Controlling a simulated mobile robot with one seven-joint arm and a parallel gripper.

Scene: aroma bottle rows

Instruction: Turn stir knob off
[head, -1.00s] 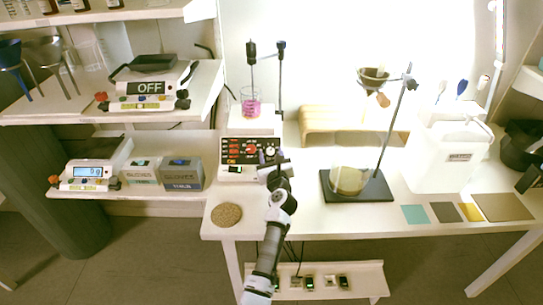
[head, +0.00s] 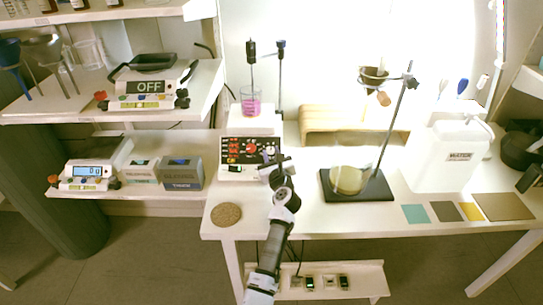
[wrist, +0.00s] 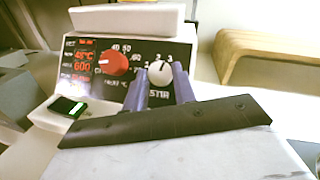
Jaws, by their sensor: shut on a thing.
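The stirrer hotplate (head: 233,172) stands on the left part of the white table, its dark control panel facing me. In the wrist view, the white stir knob (wrist: 160,73) sits at the panel's right, above lettering that is partly hidden by a finger. My gripper (wrist: 161,75) has its two purple fingers on either side of this knob and is shut on it. A larger red knob (wrist: 113,62) is left of it. In the head view, my gripper (head: 272,160) is at the panel's right edge, and the white knob (head: 270,150) shows just above it.
A beaker of pink liquid (head: 251,104) stands on the hotplate with rods above. A small dark device with a green screen (wrist: 67,106) is by the panel's lower left. A cork mat (head: 226,214) lies front left. A stand with a flask (head: 348,180) is to the right.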

